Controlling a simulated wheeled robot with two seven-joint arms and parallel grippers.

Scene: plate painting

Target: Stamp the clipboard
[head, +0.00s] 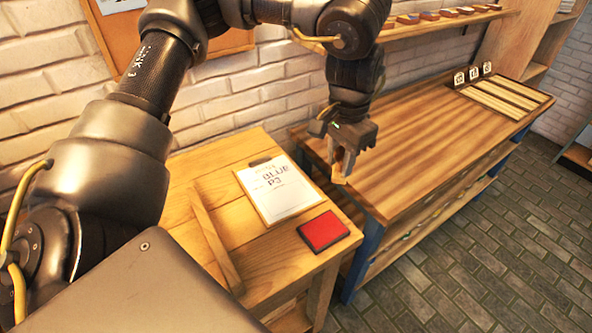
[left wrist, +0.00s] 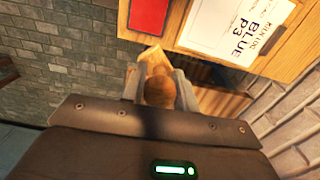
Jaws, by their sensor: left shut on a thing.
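The clipboard (head: 280,188) lies on the small wooden table, with a white sheet reading "BLUE P3" and a dark clip at its top edge. It also shows at the upper right of the left wrist view (left wrist: 233,28). A red ink pad (head: 323,231) with a dark rim lies nearer the table's front corner; it shows at the top of the left wrist view (left wrist: 149,14). My left gripper (head: 342,172) is shut on a wooden stamp (left wrist: 159,88), right of the clipboard and apart from it. The stamp's face is hidden. My right gripper is out of view.
The small table (head: 190,170) has a raised wooden strip (head: 215,240) left of the clipboard. A long workbench (head: 420,140) with blue legs stands to the right, bearing a slatted rack (head: 505,98) and small number signs at its far end. A wall shelf (head: 440,22) holds several small blocks.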

